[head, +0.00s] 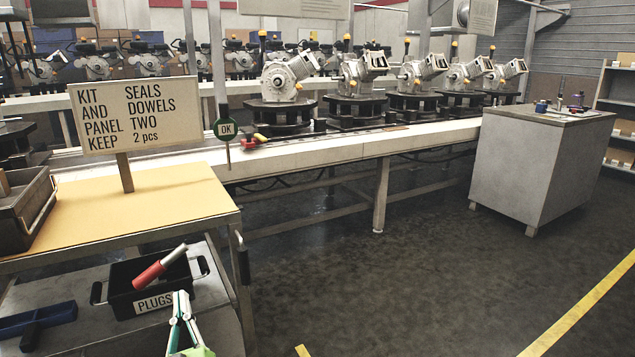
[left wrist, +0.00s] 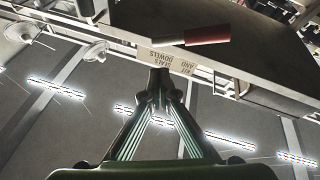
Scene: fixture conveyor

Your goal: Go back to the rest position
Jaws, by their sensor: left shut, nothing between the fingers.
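My left gripper (head: 181,298) is at the bottom of the head view, just in front of the black bin labelled PLUGS (head: 122,299). Its pale green and white fingers come together at the tips, with nothing between them. A red and grey cylinder (head: 160,267) lies tilted across the bin's top, apart from the gripper. In the left wrist view the fingers (left wrist: 160,78) also meet in a point, and the red and grey cylinder (left wrist: 207,36) shows above them. My right gripper is in neither view.
A table (head: 165,205) with a sign (head: 135,115) stands above the bin's shelf. A blue tool (head: 38,318) lies left of the bin. A conveyor (head: 330,153) with several machine housings runs behind. A grey cabinet (head: 525,170) stands right. The floor between is clear.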

